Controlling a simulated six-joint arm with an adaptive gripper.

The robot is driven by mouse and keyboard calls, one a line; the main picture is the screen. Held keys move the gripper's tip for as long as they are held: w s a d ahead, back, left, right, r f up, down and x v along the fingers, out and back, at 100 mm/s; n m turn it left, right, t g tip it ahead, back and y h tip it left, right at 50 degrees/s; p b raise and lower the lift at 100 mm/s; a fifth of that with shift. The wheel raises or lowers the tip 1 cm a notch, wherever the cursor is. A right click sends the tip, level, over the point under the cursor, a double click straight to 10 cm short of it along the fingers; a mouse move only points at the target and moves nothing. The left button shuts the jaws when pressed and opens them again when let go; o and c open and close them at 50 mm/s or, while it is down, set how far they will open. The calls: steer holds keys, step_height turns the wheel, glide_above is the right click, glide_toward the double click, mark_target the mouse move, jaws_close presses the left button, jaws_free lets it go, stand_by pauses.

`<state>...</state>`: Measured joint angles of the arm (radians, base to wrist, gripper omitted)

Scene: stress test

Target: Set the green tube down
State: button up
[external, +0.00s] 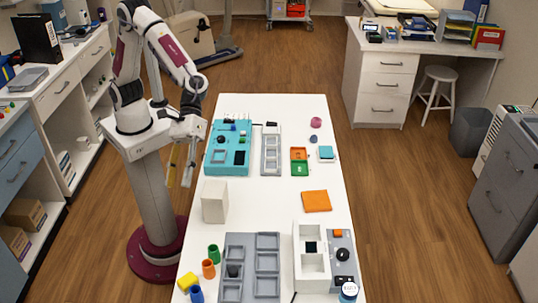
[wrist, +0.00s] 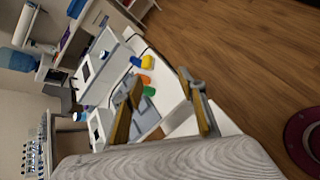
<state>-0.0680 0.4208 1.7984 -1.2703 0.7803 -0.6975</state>
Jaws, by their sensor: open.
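A green tube (external: 214,254) stands on the white table (external: 270,196), near its left edge. It also shows in the wrist view (wrist: 149,90), between my fingers in the picture but well beyond them. My gripper (external: 179,180) is open and empty, pointing down beside the table's left edge, apart from the green tube. Its two yellowish fingers are spread in the wrist view (wrist: 161,76).
A grey compartment tray (external: 251,284) lies right of the tubes. A cream box (external: 215,201) stands between my gripper and the tubes. A teal case (external: 228,165) is farther back. An orange pad (external: 316,201) lies on the right, and the table's middle is clear.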

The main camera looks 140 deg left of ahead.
mark_target(213, 254)
steer(key=w+f+n, duration=0.2)
steer(key=w+f, duration=0.1)
steer(key=w, duration=0.1)
steer(key=w+a+f+n+t, duration=0.1)
steer(key=w+f+n, duration=0.2)
steer(key=f, duration=0.1)
steer(key=w+a+f+n+t, duration=0.1)
steer(key=w+f+n, duration=0.1)
steer(key=w+f, duration=0.1)
steer(key=shift+w+a+f+n, duration=0.1)
steer(key=shift+w+n, duration=0.1)
steer(key=shift+w, duration=0.25)
steer(key=shift+w+a+f+n, duration=0.1)
steer(key=shift+w+n, duration=0.1)
steer(key=shift+w, duration=0.2)
steer(key=shift+d, duration=0.15)
steer(key=shift+x, duration=1.25)
steer(key=shift+w+d, duration=0.1)
steer(key=shift+x, duration=2.5)
steer(key=c, duration=1.1)
